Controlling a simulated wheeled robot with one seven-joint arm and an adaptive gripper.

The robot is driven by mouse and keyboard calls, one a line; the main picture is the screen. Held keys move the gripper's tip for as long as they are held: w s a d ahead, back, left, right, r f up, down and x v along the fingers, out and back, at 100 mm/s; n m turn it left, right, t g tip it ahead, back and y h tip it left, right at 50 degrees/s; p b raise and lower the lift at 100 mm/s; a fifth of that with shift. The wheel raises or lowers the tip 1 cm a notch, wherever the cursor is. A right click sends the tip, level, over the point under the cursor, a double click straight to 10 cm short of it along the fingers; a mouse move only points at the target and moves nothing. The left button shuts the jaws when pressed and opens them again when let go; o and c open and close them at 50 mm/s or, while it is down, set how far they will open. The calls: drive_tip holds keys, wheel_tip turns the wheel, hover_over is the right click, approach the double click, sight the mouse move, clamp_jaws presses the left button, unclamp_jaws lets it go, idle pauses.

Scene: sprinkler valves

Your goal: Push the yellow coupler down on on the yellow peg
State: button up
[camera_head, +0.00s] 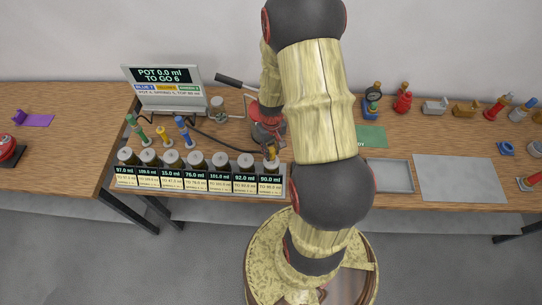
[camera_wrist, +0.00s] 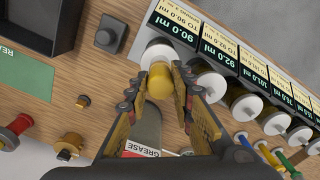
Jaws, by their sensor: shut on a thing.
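In the wrist view my gripper (camera_wrist: 159,76) is shut on the yellow coupler (camera_wrist: 161,86), with one finger on each side. The coupler is just in front of a white round cap (camera_wrist: 156,52) at the 90.0 ml end of the row; I cannot tell if they touch. In the head view the coupler (camera_head: 271,160) is a small yellow spot there, and my arm hides most of the gripper. A yellow upright piece (camera_head: 164,136), possibly the yellow peg, stands between a green one (camera_head: 138,132) and a blue one (camera_head: 183,132) behind the row.
The row of labelled canisters (camera_head: 197,159) lines the bench's front edge. A display (camera_head: 163,88) stands behind it, with dark hoses nearby. A tube marked GREASE (camera_wrist: 145,140) lies under my gripper. A grey tray (camera_head: 388,176) and a bare grey sheet (camera_head: 458,177) are to the right.

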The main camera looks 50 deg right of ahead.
clamp_jaws()
drive_tip(key=shift+r+p, duration=1.1)
drive_tip(key=shift+r, duration=0.6)
drive_tip(key=shift+r, duration=0.1)
drive_tip(key=r+p, duration=0.1)
drive_tip(key=r, duration=0.1)
drive_tip(key=r+p, duration=0.2)
drive_tip(key=w+r+p, duration=0.1)
drive_tip(key=r, duration=0.2)
drive_tip(key=shift+a+r+p, duration=0.1)
drive_tip(key=shift+a+p, duration=0.05)
drive_tip(key=shift+p, duration=0.25)
drive_tip(key=w+a+b, duration=0.1)
drive_tip(key=w+a, duration=0.6)
drive_tip(key=w, duration=0.8)
drive_tip(key=w+a+b, duration=0.1)
drive_tip(key=w+a, duration=0.7)
drive_tip(key=w, duration=0.7)
drive_tip(key=w+a+b, duration=0.1)
drive_tip(key=w+a, duration=0.6)
drive_tip(key=w, duration=0.9)
drive_tip(key=shift+a+f, duration=0.2)
drive_tip(key=shift+a, duration=0.05)
